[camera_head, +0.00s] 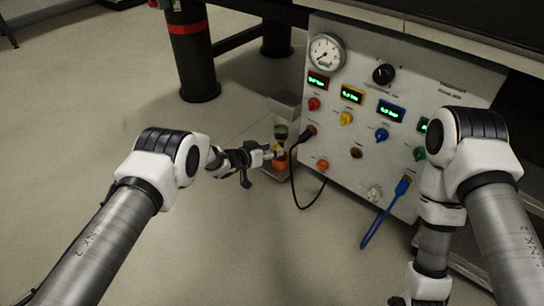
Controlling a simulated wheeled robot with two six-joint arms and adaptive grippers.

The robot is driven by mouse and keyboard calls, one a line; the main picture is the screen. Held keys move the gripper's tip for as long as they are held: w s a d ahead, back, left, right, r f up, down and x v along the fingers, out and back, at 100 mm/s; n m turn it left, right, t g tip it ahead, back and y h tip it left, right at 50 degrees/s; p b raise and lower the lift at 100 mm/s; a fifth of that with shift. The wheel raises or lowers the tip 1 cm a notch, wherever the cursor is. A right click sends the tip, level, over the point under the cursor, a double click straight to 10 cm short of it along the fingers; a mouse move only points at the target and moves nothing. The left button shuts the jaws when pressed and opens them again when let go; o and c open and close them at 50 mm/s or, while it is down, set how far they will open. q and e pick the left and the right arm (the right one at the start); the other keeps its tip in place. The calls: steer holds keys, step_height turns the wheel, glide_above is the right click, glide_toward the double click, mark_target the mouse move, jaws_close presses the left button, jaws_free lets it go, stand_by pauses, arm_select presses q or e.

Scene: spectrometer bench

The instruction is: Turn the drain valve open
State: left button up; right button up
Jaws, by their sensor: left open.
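A small orange part (281,166) sits low at the left side of the panel, beside a grey bracket-like housing (287,108). It looks like the drain valve handle, but it is small and partly hidden by my gripper. My left gripper (270,156) is open, with its fingertips pointing right at the orange part. I cannot tell whether they touch it.
The white instrument panel (341,193) carries a round gauge (327,53), a black knob (384,74), lit displays and coloured knobs. A black cable (293,186) and a blue cable (377,222) loop from its front. A dark post (193,55) stands behind. Floor at left is clear.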

steer(key=shift+w+f, duration=0.15)
steer(key=shift+f, duration=0.3)
arm_select(q)
steer(key=shift+w+d+f, duration=0.1)
steer(key=shift+w+d, duration=0.15)
steer(key=shift+w, duration=0.05)
arm_select(e)
steer(key=shift+r, duration=0.1)
arm_select(q)
jaws_close()
